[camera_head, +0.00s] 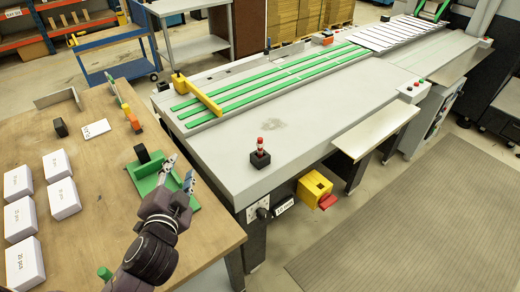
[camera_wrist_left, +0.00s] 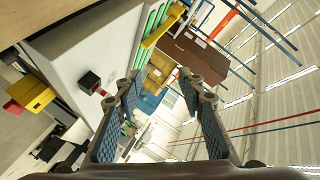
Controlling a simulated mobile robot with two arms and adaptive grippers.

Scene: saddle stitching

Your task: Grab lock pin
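A small black block with a red, pin-like top (camera_head: 260,153) stands upright on the grey machine top (camera_head: 225,150); it looks like the lock pin. It also shows at the left in the left wrist view (camera_wrist_left: 91,82), tilted by the camera angle. My left gripper (camera_head: 180,171) is over the right edge of the wooden table, left of the block and apart from it. Its two blue-padded fingers are spread with nothing between them, as the left wrist view (camera_wrist_left: 160,95) also shows. My right gripper is not in view.
The wooden table (camera_head: 105,180) holds several white boxes (camera_head: 62,198), a green stand (camera_head: 192,200) partly hidden by my gripper, and small black and orange items. Green rails (camera_head: 270,85) and a yellow bar (camera_head: 205,98) lie farther back on the machine. The surface around the block is clear.

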